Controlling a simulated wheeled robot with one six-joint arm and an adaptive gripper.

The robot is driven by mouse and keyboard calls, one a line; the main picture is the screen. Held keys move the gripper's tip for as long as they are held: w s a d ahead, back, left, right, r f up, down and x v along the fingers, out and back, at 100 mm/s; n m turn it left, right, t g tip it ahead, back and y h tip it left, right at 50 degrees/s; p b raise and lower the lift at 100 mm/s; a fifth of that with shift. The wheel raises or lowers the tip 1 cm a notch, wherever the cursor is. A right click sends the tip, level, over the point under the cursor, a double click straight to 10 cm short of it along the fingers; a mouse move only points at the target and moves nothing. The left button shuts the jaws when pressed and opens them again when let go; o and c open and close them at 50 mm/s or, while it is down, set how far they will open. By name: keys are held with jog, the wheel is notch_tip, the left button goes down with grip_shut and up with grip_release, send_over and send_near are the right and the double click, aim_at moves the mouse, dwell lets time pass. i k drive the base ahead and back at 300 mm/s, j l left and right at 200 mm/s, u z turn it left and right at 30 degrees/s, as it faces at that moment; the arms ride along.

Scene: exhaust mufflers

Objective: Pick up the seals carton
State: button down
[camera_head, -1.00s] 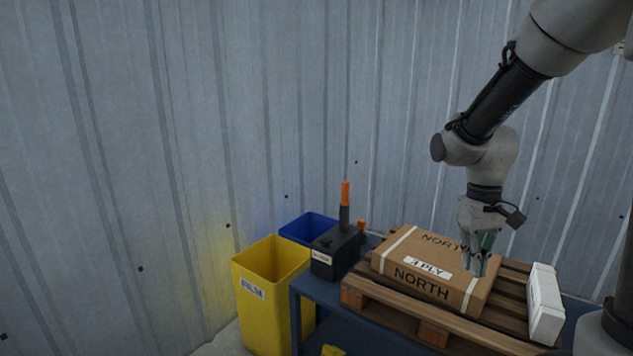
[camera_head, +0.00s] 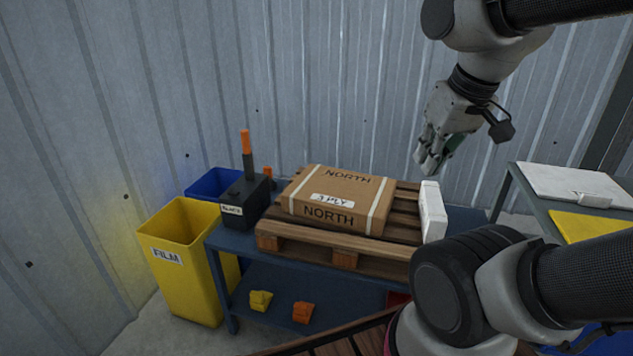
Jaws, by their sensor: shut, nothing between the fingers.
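No label naming seals is readable. A brown carton (camera_head: 338,200) printed "NORTH", with white straps and a white label, lies flat on a wooden pallet (camera_head: 380,250). A narrow white box (camera_head: 432,212) stands upright at the pallet's right end; no print shows on it. Which one is the seals carton, I cannot tell. My gripper (camera_head: 430,168) is shut and empty, pointing down. In the picture it is just above the white box and right of the brown carton, touching neither.
The pallet rests on a blue table (camera_head: 215,240). At its left are a black tool with an orange handle (camera_head: 245,200), a yellow "FILM" bin (camera_head: 180,250) and a blue bin (camera_head: 212,183). Yellow and orange pieces lie on the lower shelf. Another table (camera_head: 530,195) stands right. Corrugated wall behind.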

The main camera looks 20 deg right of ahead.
aim_at(433, 216)
jog(key=i+z, duration=0.1)
jog(key=z, duration=0.3)
jog(key=j+z, duration=0.1)
jog(key=z, duration=0.25)
jog(key=i+j+z, duration=0.1)
jog(key=z, duration=0.3)
jog(key=i+j+z, duration=0.1)
jog(key=z, duration=0.25)
jog(key=i+j, duration=0.15)
jog(key=j, duration=0.15)
jog(key=i+j+z, duration=0.1)
jog(key=j, duration=0.25)
